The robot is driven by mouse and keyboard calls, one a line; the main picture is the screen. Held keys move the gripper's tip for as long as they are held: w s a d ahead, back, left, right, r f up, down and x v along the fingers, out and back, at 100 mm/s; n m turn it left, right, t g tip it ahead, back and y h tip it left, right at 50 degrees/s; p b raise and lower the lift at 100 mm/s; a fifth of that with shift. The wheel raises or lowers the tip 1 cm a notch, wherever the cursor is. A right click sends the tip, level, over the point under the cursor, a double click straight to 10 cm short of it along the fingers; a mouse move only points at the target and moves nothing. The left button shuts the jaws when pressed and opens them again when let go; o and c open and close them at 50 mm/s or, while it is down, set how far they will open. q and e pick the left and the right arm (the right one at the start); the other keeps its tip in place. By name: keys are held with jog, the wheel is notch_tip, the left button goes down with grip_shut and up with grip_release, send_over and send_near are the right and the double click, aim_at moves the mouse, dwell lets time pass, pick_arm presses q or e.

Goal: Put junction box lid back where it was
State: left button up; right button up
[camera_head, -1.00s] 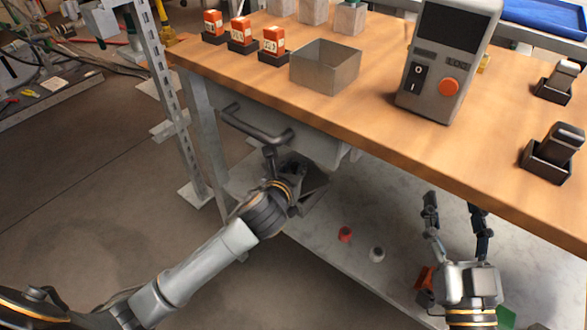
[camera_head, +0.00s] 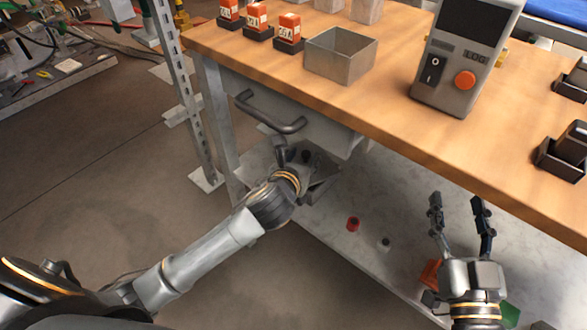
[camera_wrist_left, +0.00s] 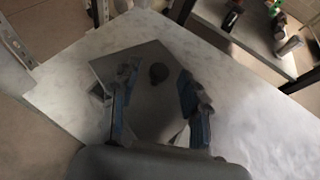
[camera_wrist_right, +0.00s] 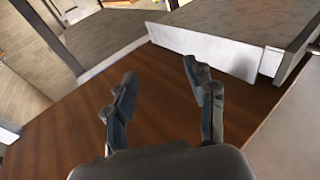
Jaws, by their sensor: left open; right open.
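A flat grey plate with a dark round knob, which looks like the junction box lid (camera_wrist_left: 150,102), lies on or just above the pale lower shelf in the left wrist view. My left gripper (camera_wrist_left: 159,78) is open, with its fingers over opposite sides of the plate; contact cannot be told. In the head view this gripper (camera_head: 298,155) is below the drawer handle and largely hides the plate. An open-topped grey metal box (camera_head: 338,62) stands on the wooden tabletop. My right gripper (camera_head: 459,205) is open and empty in front of the table's edge; it also shows in the right wrist view (camera_wrist_right: 158,78).
The drawer handle (camera_head: 270,115) and wooden tabletop (camera_head: 400,125) overhang my left gripper. A metal post (camera_head: 185,95) stands to its left. A red spool (camera_head: 353,224) and a small dark item (camera_head: 385,243) are on the lower shelf. A grey control unit (camera_head: 462,60) stands on the tabletop.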

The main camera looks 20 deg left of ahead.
pick_arm(q)
jog(key=p+v, duration=0.1)
jog(key=v, duration=0.4)
jog(key=shift+r+p, duration=0.1)
jog(key=shift+p, duration=0.2)
jog(key=s+f+n+g+h, duration=0.1)
jog(key=s+n, duration=0.6)
jog(key=n, duration=0.9)
jog(key=s+f+n+g+h+p, duration=0.1)
jog(key=s+n, duration=0.6)
jog(key=n, duration=1)
jog(key=shift+s+f+g, duration=0.3)
jog(key=shift+f+g, duration=0.25)
jog(key=shift+g, duration=0.25)
pick_arm(e)
jog(key=s+d+f+g+h, duration=0.1)
jog(key=s+f+g, duration=0.1)
jog(key=f+g, duration=0.2)
jog(key=s+d+f+g+h, duration=0.2)
jog(key=f+g, duration=0.3)
jog(key=f, duration=0.5)
jog(key=shift+s+d, duration=0.3)
jog(key=shift+s, duration=0.5)
